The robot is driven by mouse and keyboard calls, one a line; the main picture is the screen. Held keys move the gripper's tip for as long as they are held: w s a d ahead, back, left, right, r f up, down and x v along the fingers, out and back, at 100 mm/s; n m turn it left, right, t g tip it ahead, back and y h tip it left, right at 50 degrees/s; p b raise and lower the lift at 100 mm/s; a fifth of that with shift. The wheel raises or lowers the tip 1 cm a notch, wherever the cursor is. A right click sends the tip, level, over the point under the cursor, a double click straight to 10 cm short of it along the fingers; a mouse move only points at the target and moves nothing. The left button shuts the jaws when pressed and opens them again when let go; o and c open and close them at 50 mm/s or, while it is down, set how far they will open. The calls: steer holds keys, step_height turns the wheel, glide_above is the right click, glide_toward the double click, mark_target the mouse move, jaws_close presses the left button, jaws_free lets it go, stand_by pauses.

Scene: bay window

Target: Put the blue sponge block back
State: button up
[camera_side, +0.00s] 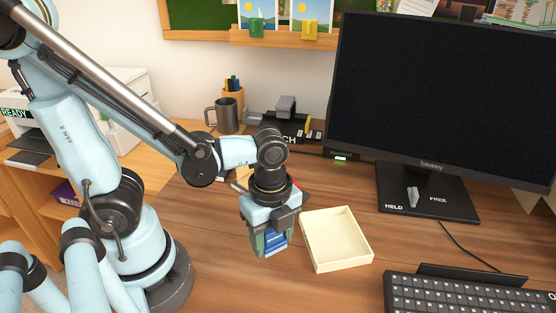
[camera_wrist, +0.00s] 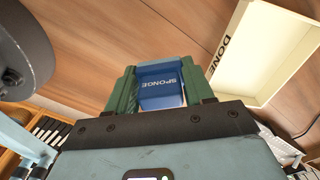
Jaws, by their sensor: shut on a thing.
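The blue sponge block (camera_wrist: 160,84) carries the word SPONGE and sits between the green fingers of my gripper (camera_wrist: 163,90) in the wrist view. In the side view my gripper (camera_side: 271,243) points down, shut on the blue sponge block (camera_side: 275,240), left of the cream tray. I cannot tell how far the block is above the desk. The cream tray (camera_side: 307,241) is open and looks empty. In the wrist view the tray (camera_wrist: 238,88) bears the word DONE on its wall.
A keyboard (camera_side: 465,296) lies at the front right. A monitor (camera_side: 440,100) stands behind on a dark base (camera_side: 440,207) marked HELD and FREE. A grey mug (camera_side: 226,116) and a pen holder stand at the back. Bare desk (camera_side: 330,292) lies in front of the tray.

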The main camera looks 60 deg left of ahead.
mark_target(272, 249)
steer(key=shift+f, duration=1.75)
steer(key=shift+f, duration=0.1)
steer(key=o, duration=1)
steer(key=shift+r, duration=6.05)
steer(key=w+a+r+n+t, duration=0.1)
steer(key=w+a+n+t, duration=0.5)
steer(key=n, duration=1.2)
steer(key=shift+w+a+r+t, duration=0.35)
steer(key=shift+w+t, duration=0.05)
steer(key=shift+t, duration=0.2)
